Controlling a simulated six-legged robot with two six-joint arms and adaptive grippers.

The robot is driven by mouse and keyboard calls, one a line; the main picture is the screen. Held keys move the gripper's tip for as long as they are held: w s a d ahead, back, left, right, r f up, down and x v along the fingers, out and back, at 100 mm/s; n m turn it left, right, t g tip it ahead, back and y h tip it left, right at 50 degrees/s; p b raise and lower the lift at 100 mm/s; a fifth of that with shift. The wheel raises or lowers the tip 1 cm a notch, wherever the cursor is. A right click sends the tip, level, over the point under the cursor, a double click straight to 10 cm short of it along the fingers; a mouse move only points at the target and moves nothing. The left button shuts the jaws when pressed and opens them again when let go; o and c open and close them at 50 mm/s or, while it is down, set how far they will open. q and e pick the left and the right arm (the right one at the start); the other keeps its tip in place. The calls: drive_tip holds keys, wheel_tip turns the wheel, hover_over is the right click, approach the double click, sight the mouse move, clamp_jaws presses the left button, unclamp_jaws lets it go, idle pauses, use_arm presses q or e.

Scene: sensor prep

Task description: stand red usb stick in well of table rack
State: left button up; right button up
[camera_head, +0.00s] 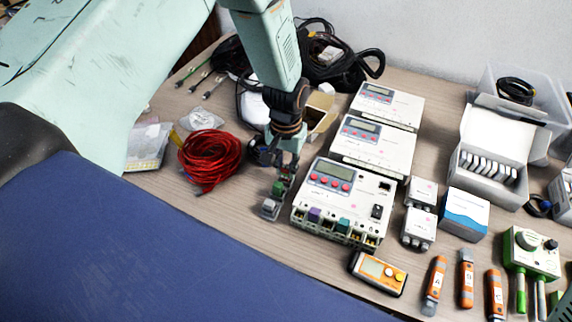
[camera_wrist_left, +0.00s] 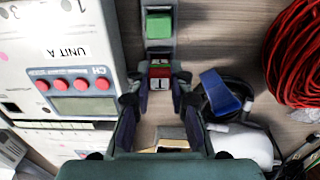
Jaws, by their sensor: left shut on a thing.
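My left gripper (camera_wrist_left: 158,86) points down over the table rack, its fingers shut on the red usb stick (camera_wrist_left: 159,71). The stick shows red with a pale metal end between the fingertips. The narrow grey table rack (camera_head: 269,209) stands left of the large white unit; it also shows in the left wrist view (camera_wrist_left: 158,46). A green block (camera_wrist_left: 159,25) sits in the rack, apart from the red stick. In the head view my left gripper (camera_head: 283,165) covers the rack's far end. I cannot tell whether the stick is inside a well or just above it. My right gripper is not in view.
The large white unit (camera_head: 342,200) stands close beside the rack. A red cable coil (camera_head: 209,158) lies to the left. An open cardboard box (camera_head: 322,108) and black cables (camera_head: 340,70) lie behind. An orange meter (camera_head: 379,272) lies in front. Bare table shows left of the rack.

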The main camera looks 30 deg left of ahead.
use_arm(q)
drive_tip(key=shift+f, duration=0.15)
idle(0.4)
drive_tip(key=o, duration=0.9)
drive_tip(key=shift+o, duration=0.9)
drive_tip(key=shift+r+p, duration=3.25)
drive_tip(key=shift+r, duration=0.3)
